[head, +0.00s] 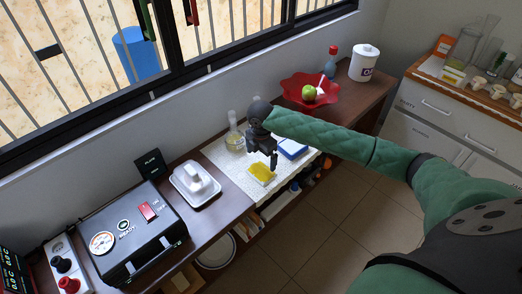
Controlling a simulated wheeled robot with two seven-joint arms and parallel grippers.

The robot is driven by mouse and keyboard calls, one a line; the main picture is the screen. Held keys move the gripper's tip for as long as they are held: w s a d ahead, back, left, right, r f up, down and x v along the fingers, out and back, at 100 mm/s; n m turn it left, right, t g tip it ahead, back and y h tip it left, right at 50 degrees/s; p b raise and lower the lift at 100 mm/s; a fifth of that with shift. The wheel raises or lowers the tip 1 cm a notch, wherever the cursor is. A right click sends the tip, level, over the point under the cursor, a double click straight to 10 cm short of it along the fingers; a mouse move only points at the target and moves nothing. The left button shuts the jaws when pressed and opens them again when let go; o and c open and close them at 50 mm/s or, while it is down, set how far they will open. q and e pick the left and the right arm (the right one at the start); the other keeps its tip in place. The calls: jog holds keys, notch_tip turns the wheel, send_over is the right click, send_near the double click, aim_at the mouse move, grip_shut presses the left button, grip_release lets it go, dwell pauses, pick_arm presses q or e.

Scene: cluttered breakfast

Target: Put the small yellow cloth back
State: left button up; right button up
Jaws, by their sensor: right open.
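The small yellow cloth (261,173) lies on a light mat (225,160) on the counter below the window. My right gripper (273,163) hangs just above and to the right of the cloth, its fingers pointing down. It is open; I see nothing held in it. Whether its fingertips touch the cloth is hard to tell. My left gripper is not in view.
A white lidded dish (195,187) and a black case (129,233) stand left. A red bowl (325,93) with a green apple (309,93) stands farther right.

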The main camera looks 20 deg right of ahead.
aim_at(261, 167)
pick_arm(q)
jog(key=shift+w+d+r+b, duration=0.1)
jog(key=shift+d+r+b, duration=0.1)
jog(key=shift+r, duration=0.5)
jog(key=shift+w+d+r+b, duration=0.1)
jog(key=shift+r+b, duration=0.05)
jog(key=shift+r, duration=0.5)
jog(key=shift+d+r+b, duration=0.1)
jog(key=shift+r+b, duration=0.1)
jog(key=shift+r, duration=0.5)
pick_arm(e)
jog(key=shift+r, duration=2.55)
